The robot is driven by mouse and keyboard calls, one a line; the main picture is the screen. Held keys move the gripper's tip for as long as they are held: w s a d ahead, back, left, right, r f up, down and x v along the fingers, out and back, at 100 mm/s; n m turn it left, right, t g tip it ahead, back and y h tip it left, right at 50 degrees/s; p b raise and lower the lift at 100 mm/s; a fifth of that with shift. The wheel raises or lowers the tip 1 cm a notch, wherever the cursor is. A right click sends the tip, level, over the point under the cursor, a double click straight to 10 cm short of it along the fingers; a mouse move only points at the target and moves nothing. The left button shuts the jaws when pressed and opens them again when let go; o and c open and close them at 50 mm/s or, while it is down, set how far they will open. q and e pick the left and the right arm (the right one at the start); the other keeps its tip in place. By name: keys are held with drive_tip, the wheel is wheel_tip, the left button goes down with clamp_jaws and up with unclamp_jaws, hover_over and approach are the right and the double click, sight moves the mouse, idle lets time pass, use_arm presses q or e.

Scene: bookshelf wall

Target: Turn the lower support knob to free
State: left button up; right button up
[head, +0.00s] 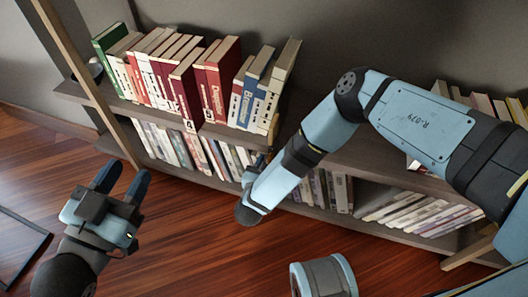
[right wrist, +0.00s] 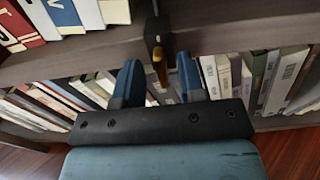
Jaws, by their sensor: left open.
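The lower support knob shows in the right wrist view as a dark mount (right wrist: 153,30) on the shelf edge with a narrow brass-coloured lever (right wrist: 160,68) hanging down from it. My right gripper (right wrist: 158,70) is open, with one blue finger on each side of the lever and a visible gap to both. In the head view my right gripper (head: 249,194) is at the front of the lower shelves, and I cannot make out the knob there. My left gripper (head: 122,178) is open and empty above the wooden floor at the left.
The bookshelf's upper board (head: 225,134) carries a row of upright books (head: 215,80). The lower shelf (head: 385,225) holds more books, some leaning. A wooden post (head: 75,60) stands at the left.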

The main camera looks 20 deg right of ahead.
drive_tip(key=shift+w+d, duration=0.3)
drive_tip(key=shift+w, duration=0.05)
use_arm(q)
drive_tip(key=shift+w+a, duration=0.1)
drive_tip(key=shift+w, duration=0.3)
use_arm(e)
clamp_jaws()
